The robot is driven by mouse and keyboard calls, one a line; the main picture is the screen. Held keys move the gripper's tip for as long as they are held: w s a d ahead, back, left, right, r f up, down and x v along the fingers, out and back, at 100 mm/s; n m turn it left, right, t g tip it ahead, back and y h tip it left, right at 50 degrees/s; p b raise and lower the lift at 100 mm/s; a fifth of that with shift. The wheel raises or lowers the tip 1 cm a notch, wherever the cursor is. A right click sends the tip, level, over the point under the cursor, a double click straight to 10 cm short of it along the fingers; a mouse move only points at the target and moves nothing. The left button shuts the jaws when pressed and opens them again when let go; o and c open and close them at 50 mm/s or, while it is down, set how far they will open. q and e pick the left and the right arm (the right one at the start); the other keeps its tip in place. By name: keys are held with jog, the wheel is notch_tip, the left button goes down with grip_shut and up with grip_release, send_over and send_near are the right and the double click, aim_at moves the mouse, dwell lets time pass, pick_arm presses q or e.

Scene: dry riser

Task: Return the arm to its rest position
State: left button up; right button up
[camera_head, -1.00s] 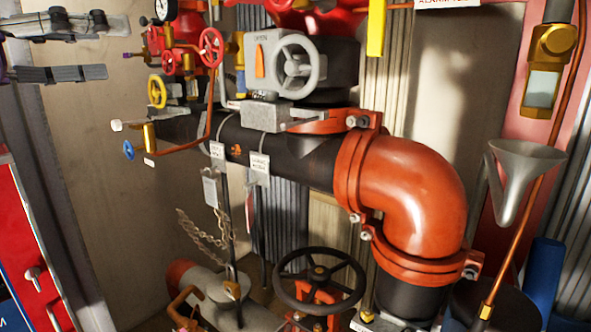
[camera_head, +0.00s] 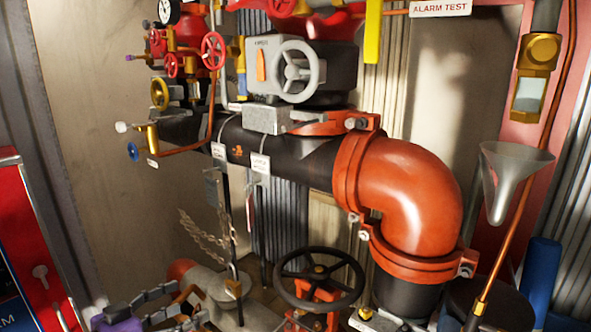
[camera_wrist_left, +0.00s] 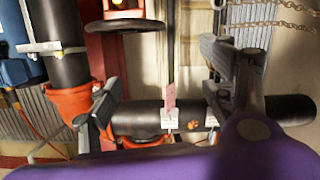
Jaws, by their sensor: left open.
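My left gripper (camera_head: 187,303) is at the bottom left of the head view, low in front of the grey pipe and chain. Its purple body is cut off by the bottom edge. Its two dark jointed fingers are spread apart with nothing between them. In the left wrist view the same gripper (camera_wrist_left: 165,88) shows its fingers wide apart, with the black pipe and a hanging tag behind the gap. My right gripper is in neither view.
A chain (camera_head: 207,240) and a black handwheel (camera_head: 320,278) are right of my left gripper. A red panel (camera_head: 22,225) stands at left. An orange elbow pipe (camera_head: 412,190), a grey handwheel (camera_head: 297,72) and a metal funnel (camera_head: 508,170) stand farther right. Bare wall (camera_head: 90,130) is above the gripper.

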pick_arm(q)
jog(key=s+d+f+n+y, duration=0.1)
jog(key=s+f+n+y, duration=0.15)
jog(key=s+f, duration=0.7)
jog(key=s+f+n+y, duration=0.1)
jog(key=s+f+y, duration=0.3)
jog(key=f, duration=1)
jog(key=s+d+f+g+y, duration=0.1)
jog(key=s+f+g, duration=0.1)
jog(key=s+f, duration=0.3)
jog(key=s+d+f+n+g+y, duration=0.1)
jog(key=s+f, duration=0.5)
jog(key=s, duration=0.6)
jog(key=shift+s+g, duration=0.35)
jog(key=shift+g, duration=0.05)
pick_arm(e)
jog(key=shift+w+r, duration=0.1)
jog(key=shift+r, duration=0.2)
pick_arm(q)
jog(key=shift+n+y, duration=0.25)
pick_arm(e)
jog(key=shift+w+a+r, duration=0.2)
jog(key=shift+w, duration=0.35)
